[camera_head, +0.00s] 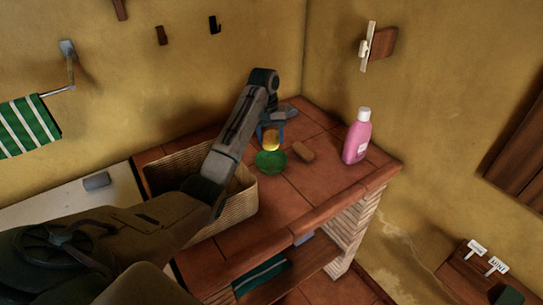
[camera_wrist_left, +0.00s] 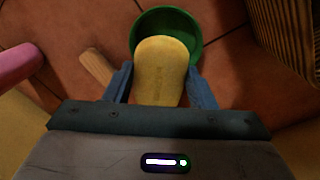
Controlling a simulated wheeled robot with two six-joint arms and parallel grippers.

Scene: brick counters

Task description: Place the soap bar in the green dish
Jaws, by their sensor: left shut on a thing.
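The yellow soap bar (camera_head: 271,141) is held between the blue fingers of my left gripper (camera_head: 270,130). In the left wrist view the soap bar (camera_wrist_left: 159,72) sits between the fingertips of the gripper (camera_wrist_left: 160,88), with its far end overlapping the dish. The green dish (camera_head: 270,162) stands on the tiled counter, just below the soap in the head view. In the left wrist view the dish (camera_wrist_left: 194,28) lies beyond and beneath the soap. The soap appears above the dish; the exact gap cannot be told. My right gripper is not in view.
A pink bottle (camera_head: 356,137) with a white cap stands to the right on the tiled counter (camera_head: 318,190). A small brown block (camera_head: 303,151) lies right of the dish. A wicker basket (camera_head: 240,204) stands left of the dish, partly behind my arm. A grey object (camera_head: 96,181) lies far left.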

